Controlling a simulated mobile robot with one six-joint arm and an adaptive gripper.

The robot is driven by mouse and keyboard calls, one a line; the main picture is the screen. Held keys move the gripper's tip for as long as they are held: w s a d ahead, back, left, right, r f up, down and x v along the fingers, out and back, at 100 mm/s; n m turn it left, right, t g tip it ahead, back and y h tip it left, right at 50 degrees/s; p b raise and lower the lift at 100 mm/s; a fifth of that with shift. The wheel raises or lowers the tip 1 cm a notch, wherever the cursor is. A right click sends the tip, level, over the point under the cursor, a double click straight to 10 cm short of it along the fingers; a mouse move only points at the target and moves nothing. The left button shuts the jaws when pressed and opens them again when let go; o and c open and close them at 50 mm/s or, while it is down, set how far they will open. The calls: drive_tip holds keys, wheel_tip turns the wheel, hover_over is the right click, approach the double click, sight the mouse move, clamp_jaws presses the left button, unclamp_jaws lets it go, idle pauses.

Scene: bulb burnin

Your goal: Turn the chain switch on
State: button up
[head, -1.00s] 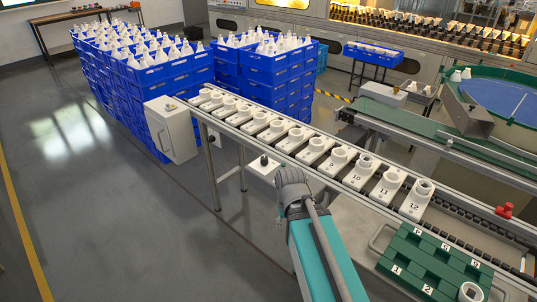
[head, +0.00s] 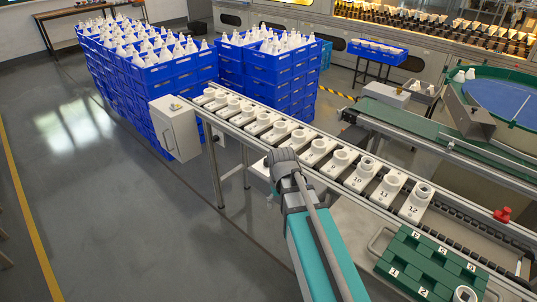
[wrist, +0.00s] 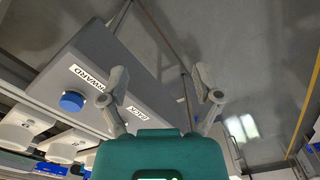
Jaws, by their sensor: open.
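In the wrist view a grey box carries the labels FORWARD and BACK and a round blue knob (wrist: 71,101). It looks like the switch box (wrist: 85,60) beside the conveyor. In the head view a pale box (head: 258,168) shows there, largely hidden behind my arm, and its knob is not visible. My gripper (wrist: 160,85) is open and empty. One finger overlaps the box near the BACK label, and the other is over the floor side; contact cannot be told. The knob lies left of both fingers. In the head view my gripper (head: 271,198) is small and partly hidden.
A conveyor (head: 246,128) with numbered white sockets runs alongside. A light grey cabinet (head: 178,130) stands at its far end, before stacked blue crates (head: 262,68). A green tray (head: 405,262) lies at the near right. The floor at left is clear.

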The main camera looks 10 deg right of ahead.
sight(267, 160)
drive_tip(key=w+r+n+p, duration=0.2)
drive_tip(key=w+r+p, duration=0.4)
drive_tip(key=w, duration=0.5)
drive_tip(key=w+r+n+p, duration=0.1)
drive_tip(key=w+r+p, duration=0.5)
drive_tip(key=w, duration=0.5)
drive_tip(key=shift+w+r+n, duration=0.4)
drive_tip(key=shift+r, duration=0.4)
drive_tip(key=shift+f, duration=0.1)
wheel_tip(267, 160, down, 14)
drive_tip(key=b, duration=1.3)
drive_tip(key=shift+r, duration=0.2)
drive_tip(key=c, duration=1.1)
